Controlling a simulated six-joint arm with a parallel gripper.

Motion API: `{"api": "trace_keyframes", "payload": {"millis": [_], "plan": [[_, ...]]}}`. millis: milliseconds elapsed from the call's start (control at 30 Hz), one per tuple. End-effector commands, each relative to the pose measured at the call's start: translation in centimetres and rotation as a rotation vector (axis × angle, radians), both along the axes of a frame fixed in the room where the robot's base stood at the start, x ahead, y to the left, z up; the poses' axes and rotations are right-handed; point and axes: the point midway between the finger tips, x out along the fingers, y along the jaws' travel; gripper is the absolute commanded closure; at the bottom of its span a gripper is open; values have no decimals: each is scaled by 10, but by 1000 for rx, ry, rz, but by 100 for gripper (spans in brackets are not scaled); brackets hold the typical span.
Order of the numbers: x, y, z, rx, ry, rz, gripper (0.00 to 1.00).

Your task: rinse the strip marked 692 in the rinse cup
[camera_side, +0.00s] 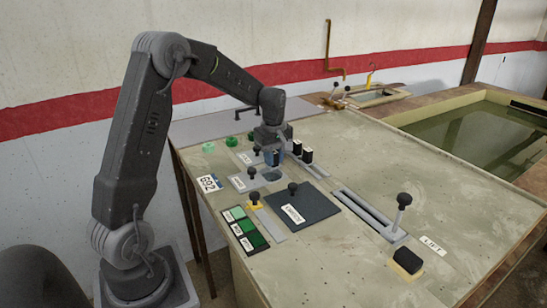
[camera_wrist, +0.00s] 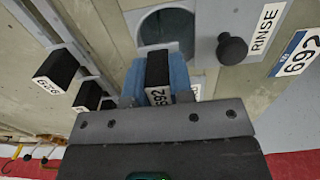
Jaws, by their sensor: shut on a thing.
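My gripper (camera_wrist: 158,82) is shut on the black-capped strip marked 692 (camera_wrist: 158,70), between its blue fingers. The white 692 label faces the wrist camera. The rinse cup (camera_wrist: 167,22) is a round, dark opening in a grey plate, just beyond the strip in the wrist view. In the side view my gripper (camera_side: 271,153) is low, directly by the cup (camera_side: 271,175). The strip's lower part is hidden, so I cannot tell whether it is inside the cup.
A black knob (camera_wrist: 232,47) and RINSE label stand beside the cup. Other labelled black-capped strips (camera_wrist: 57,67) stand nearby. A dark lidded plate (camera_side: 310,207), green colour chart (camera_side: 246,230), slotted rail (camera_side: 368,212) with lever (camera_side: 403,200) and water tank (camera_side: 480,135) are around.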

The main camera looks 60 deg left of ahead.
Motion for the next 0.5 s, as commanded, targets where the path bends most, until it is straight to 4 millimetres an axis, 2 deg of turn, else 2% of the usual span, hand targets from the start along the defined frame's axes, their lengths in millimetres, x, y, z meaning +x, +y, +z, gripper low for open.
{"api": "trace_keyframes", "payload": {"millis": [267, 500], "plan": [[0, 0, 3, 1, -1, 0, 96], [-2, 1, 24, 2, -4, 0, 96]]}}
